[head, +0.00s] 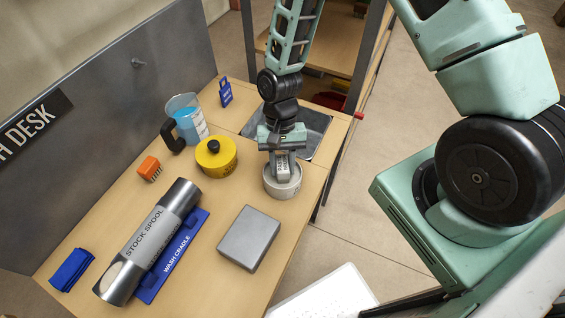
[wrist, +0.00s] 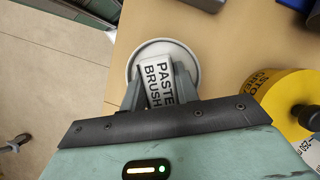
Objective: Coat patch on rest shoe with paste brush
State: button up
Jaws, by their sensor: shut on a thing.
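My gripper (head: 283,158) points down over a round whitish pot (head: 283,187) near the right edge of the desk. In the wrist view its fingers are shut on a light grey block-like handle marked PASTE BRUSH (wrist: 158,82). The brush is over or inside the pot's rim (wrist: 133,61); its bristles are hidden, and I cannot tell whether they touch what is in the pot.
On the desk are a STOCK SPOOL cylinder (head: 152,240) on a blue WASH CRADLE (head: 176,262), a grey block (head: 249,238), a yellow pot (head: 216,160), a jug of blue liquid (head: 188,119), an orange brush (head: 149,167) and a blue cloth (head: 71,270). A grey panel (head: 140,90) stands behind.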

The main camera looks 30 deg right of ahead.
aim_at(282, 163)
jog(key=shift+r+p, duration=2.8)
jog(key=shift+r, duration=0.75)
jog(key=shift+f, duration=0.1)
